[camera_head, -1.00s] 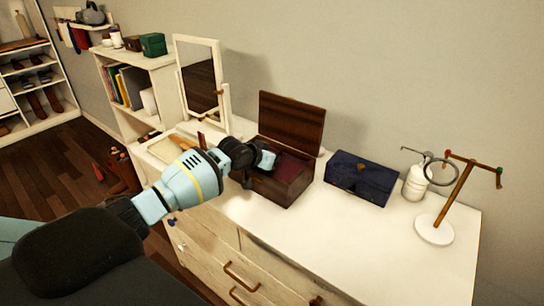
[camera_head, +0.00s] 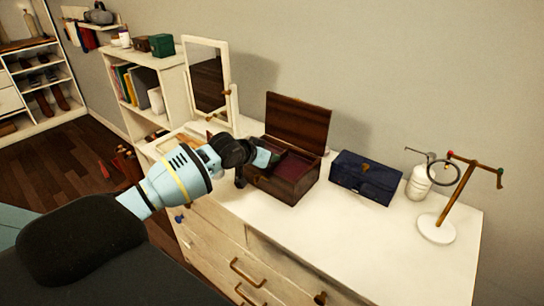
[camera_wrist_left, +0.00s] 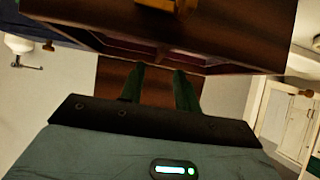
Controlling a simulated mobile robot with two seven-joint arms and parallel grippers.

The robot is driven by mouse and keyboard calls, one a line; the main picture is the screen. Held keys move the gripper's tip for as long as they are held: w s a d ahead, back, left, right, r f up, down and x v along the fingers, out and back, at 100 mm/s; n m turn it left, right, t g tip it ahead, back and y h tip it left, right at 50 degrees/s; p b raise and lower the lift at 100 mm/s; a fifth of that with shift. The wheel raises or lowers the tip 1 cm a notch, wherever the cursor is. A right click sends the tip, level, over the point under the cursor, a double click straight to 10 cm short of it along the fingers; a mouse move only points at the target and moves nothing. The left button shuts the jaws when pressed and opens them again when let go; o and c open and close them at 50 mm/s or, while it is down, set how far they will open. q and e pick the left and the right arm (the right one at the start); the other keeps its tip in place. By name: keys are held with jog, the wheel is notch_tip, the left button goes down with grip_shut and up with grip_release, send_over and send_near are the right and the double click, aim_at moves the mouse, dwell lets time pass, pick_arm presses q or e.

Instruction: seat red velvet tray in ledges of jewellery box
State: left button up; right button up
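The jewellery box (camera_head: 284,190) is dark wood and stands open on the white dresser, its lid (camera_head: 298,122) raised at the back. Dark red velvet (camera_head: 294,167) shows inside its right part; I cannot tell whether it is the tray or how it sits. My left gripper (camera_head: 268,158) is at the box's left part and hides some of the inside. In the left wrist view, its two dark green fingers (camera_wrist_left: 160,72) stand apart with brown wood behind them, and nothing is clearly held. The box's wall (camera_wrist_left: 225,40) and a brass clasp (camera_wrist_left: 170,5) are close above them. My right gripper is out of view.
A dark blue box (camera_head: 364,178) stands right of the jewellery box. Farther right are a white bottle (camera_head: 418,184) and a jewellery stand (camera_head: 437,228). A white-framed mirror (camera_head: 210,84) stands behind on the left. The dresser top (camera_head: 330,230) in front is clear.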

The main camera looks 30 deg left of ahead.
pick_arm(q)
jog(key=shift+s+r, duration=0.35)
jog(key=shift+s, duration=0.25)
dwell(0.3)
jog(key=shift+f, duration=0.1)
